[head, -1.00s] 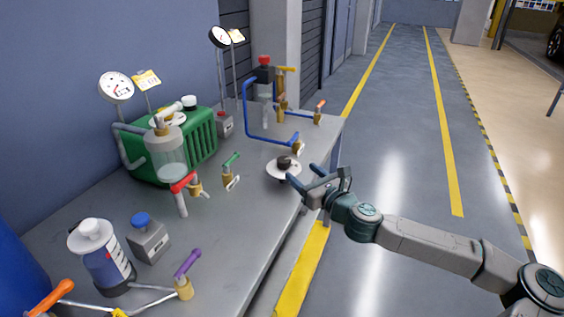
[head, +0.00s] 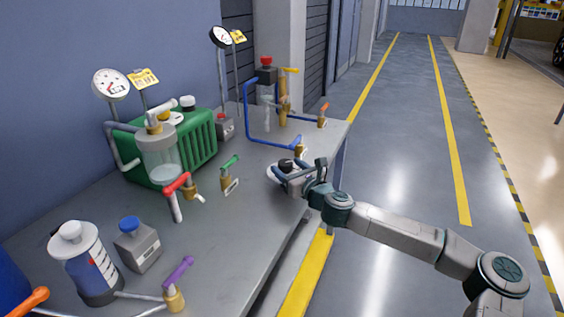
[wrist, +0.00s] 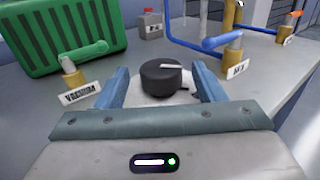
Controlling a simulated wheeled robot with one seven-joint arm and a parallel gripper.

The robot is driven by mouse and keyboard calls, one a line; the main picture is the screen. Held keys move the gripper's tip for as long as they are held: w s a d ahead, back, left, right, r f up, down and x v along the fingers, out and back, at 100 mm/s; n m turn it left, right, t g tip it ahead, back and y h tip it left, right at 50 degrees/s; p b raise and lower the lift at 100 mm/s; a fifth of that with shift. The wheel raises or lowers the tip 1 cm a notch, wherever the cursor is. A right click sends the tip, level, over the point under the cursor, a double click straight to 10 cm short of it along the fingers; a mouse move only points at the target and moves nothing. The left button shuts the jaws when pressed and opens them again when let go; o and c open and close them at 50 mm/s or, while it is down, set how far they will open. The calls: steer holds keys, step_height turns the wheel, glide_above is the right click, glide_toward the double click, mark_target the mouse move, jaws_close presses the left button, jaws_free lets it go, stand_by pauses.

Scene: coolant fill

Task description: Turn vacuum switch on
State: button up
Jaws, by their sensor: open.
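The vacuum switch looks like a black round knob (wrist: 164,76) with a pale pointer mark, on a round white base (wrist: 135,90) on the bench. In the head view the knob (head: 286,164) shows just beyond my gripper (head: 304,171). In the wrist view my gripper (wrist: 165,82) is open, with one blue finger on each side of the knob. I cannot tell whether the fingers touch it. A green-handled valve (wrist: 84,57) with a "VACUUM" label (wrist: 79,94) stands left of the knob; it also shows in the head view (head: 227,173).
A blue-handled valve (wrist: 225,45) stands right of the knob. The green machine (head: 190,145), a red-handled valve (head: 177,186) and gauges (head: 111,84) are on the bench's left side. The bench (head: 225,235) is bare in front of the knob.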

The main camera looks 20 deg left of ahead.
mark_target(281, 161)
steer(key=shift+x, duration=2)
steer(key=shift+w, duration=0.1)
steer(key=c, duration=1)
